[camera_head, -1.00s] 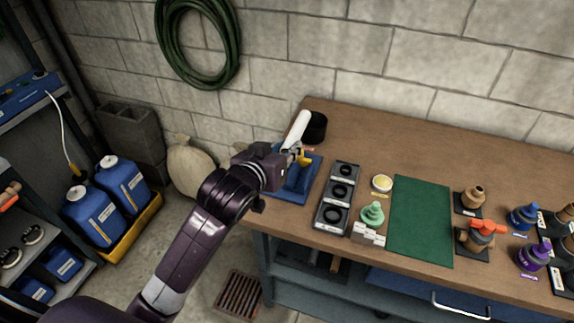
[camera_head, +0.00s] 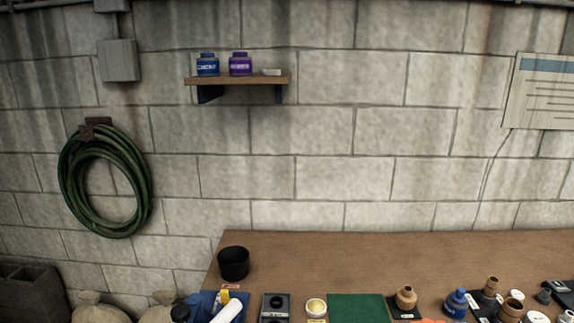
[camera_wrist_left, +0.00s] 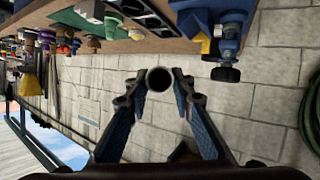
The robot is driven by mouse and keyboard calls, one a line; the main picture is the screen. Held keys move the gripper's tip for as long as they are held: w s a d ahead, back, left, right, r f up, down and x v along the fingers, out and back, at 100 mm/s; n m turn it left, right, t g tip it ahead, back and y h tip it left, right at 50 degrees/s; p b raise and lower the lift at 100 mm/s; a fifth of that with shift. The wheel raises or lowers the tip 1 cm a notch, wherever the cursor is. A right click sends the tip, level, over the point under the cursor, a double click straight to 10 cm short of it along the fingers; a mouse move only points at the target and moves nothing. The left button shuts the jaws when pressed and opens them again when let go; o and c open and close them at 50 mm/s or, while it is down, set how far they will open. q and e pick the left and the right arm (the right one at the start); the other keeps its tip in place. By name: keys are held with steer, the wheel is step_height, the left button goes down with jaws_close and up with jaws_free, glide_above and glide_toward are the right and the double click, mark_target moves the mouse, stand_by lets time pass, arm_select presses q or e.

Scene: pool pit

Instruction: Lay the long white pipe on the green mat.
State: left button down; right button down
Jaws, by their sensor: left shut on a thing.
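The long white pipe (camera_head: 228,312) shows in part at the bottom edge of the head view, tilted, in front of the blue holder (camera_head: 200,305). In the left wrist view my left gripper (camera_wrist_left: 159,82) is shut on the pipe (camera_wrist_left: 159,79), seen end-on as a dark-centred ring between the fingertips. The blue holder with a black knob (camera_wrist_left: 226,73) is beside it, upper right. The green mat (camera_head: 357,309) lies on the bench to the right of the pipe, its lower part cut off. My left gripper is outside the head view, and my right gripper is in neither view.
A black cup (camera_head: 233,263) stands on the bench behind the pipe. A dark rack (camera_head: 275,306) and a yellow-topped jar (camera_head: 316,306) stand between pipe and mat. Several fittings and bottles, one a blue bottle (camera_head: 455,302), crowd the right. The bench's back strip (camera_head: 400,250) is clear.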

arm_select(q)
steer(key=s+r+m+g+h+b, duration=0.1)
steer(key=s+r+m+g+h, duration=0.25)
steer(key=s, duration=0.45)
steer(key=w+f+n+t+y, duration=0.1)
steer(key=w, duration=0.2)
steer(key=w+f+n+t+y+p, duration=0.1)
steer(key=w+y, duration=0.1)
steer(key=w, duration=0.1)
steer(key=w+f+n+t+y, duration=0.1)
steer(key=w+n+t, duration=0.1)
steer(key=w, duration=0.1)
steer(key=shift+w+d+p, duration=0.25)
steer(key=shift+p, duration=0.05)
steer(key=w+d+r+n+t+y+p, duration=0.1)
steer(key=w+r+n+y, duration=0.4)
steer(key=w+r, duration=0.2)
steer(key=shift+w+d+t, duration=0.2)
steer(key=shift+w+t, duration=0.1)
steer(key=shift+t, duration=0.05)
steer(key=shift+y, duration=0.25)
